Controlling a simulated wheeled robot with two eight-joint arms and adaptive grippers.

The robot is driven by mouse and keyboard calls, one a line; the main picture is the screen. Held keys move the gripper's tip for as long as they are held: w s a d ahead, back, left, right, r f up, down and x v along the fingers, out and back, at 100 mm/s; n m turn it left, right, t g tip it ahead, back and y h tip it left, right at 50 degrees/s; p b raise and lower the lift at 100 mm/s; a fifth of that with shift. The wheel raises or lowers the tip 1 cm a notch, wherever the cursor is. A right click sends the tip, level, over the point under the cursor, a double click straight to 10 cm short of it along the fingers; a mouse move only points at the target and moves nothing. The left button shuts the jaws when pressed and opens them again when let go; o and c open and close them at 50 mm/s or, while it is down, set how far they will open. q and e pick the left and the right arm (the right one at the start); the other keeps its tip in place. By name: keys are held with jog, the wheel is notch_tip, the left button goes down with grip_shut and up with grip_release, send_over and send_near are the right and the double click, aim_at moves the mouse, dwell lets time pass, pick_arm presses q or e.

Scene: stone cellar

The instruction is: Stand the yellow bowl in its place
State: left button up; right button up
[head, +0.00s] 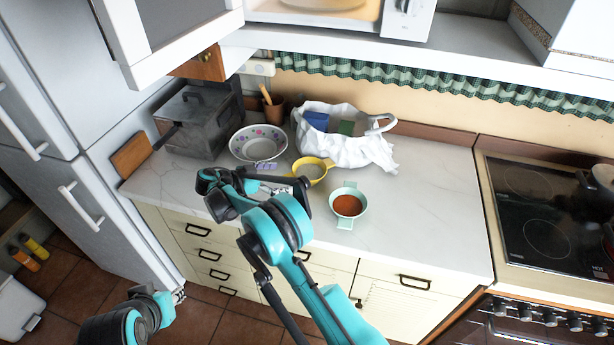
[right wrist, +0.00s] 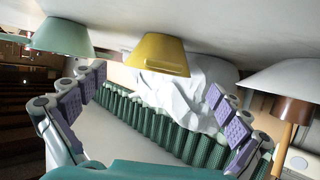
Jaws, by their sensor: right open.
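The yellow bowl (head: 318,179) stands upright on the counter, between the spotted white bowl (head: 240,150) and the mint bowl (head: 345,189) with reddish-brown contents. My right gripper (head: 283,176) is open and empty, low over the counter just left of the yellow bowl; its arm hides part of it. In the right wrist view the picture is upside down; the yellow bowl (right wrist: 158,55) appears ahead between the spread fingers (right wrist: 158,88), apart from them. My left gripper (head: 179,295) is low at the bottom left, in front of the cabinets, too small to read.
A white bag (head: 355,152) with boxes in it stands behind the yellow bowl. A dark pot (head: 200,125) and a brown utensil pot (head: 273,111) stand at the back left. The hob (head: 545,205) is at right. The counter right of the mint bowl is clear.

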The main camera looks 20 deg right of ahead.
aim_at(294, 176)
jog(key=b+x, duration=0.1)
jog(key=x, duration=0.4)
jog(key=shift+w+d+f, duration=0.1)
jog(key=shift+w+d, duration=0.05)
jog(key=shift+d, duration=0.15)
jog(key=shift+a, duration=0.1)
jog(key=shift+c, duration=0.6)
grip_shut()
